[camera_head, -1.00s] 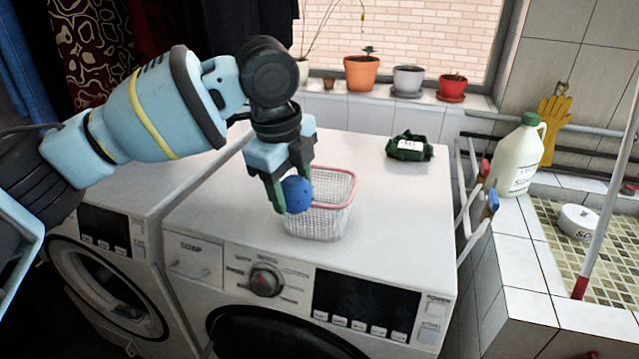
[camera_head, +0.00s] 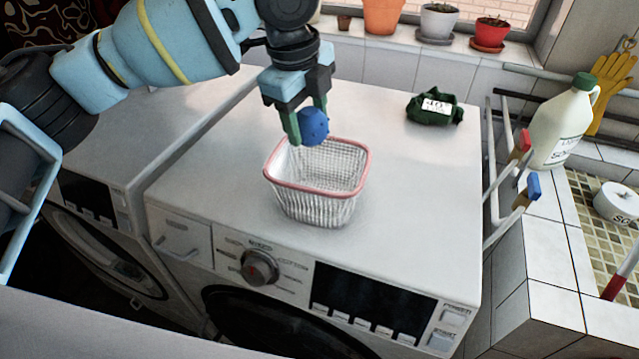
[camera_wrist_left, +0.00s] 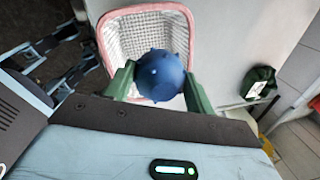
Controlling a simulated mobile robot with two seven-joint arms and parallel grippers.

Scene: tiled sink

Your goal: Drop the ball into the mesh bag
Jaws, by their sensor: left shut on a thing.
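A blue knobbly ball (camera_head: 314,126) is held between the green fingers of my left gripper (camera_head: 306,124). It also shows in the left wrist view (camera_wrist_left: 159,75), between the two fingertips. The mesh bag (camera_head: 318,196) is a white wire-like basket with a pink rim, standing upright and open on the washing machine. In the head view the ball is at the far edge of the bag's rim. In the left wrist view the bag (camera_wrist_left: 122,42) lies behind the ball, with its opening facing the camera. My right gripper is not in view.
The white washing machine top (camera_head: 420,190) is mostly clear around the bag. A dark green bundle with a label (camera_head: 435,107) lies at the back right. A drying rack (camera_head: 500,170), a large bottle (camera_head: 562,125) and a tiled sink edge (camera_head: 525,270) stand to the right.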

